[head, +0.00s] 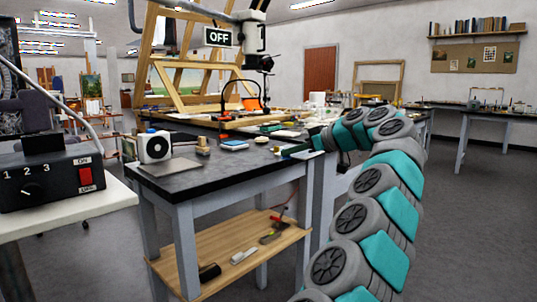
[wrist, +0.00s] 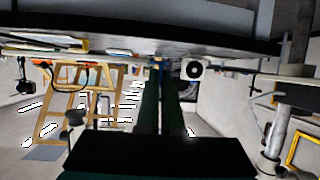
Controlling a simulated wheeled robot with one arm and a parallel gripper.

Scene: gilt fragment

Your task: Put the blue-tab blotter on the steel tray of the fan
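The fan (head: 155,147), a white box with a round dark grille, stands on the left part of the dark bench; it shows upside down in the wrist view (wrist: 194,70). The steel tray (head: 171,167), a flat grey plate, lies in front of it and looks bare. A small tan blocky piece (head: 203,147) and a flat blue piece (head: 234,145) lie right of the fan. I cannot tell which is the blue-tab blotter. My gripper (head: 290,151) is at the bench's right end. In the wrist view its dark fingers (wrist: 161,75) lie close together, and their tips are unclear.
The dark bench top (head: 190,180) is clear along its front left. A wooden easel-like frame and an OFF sign (head: 218,37) stand behind it. A control box with a red switch (head: 45,178) sits on a white table at left. The lower shelf (head: 228,250) holds several tools.

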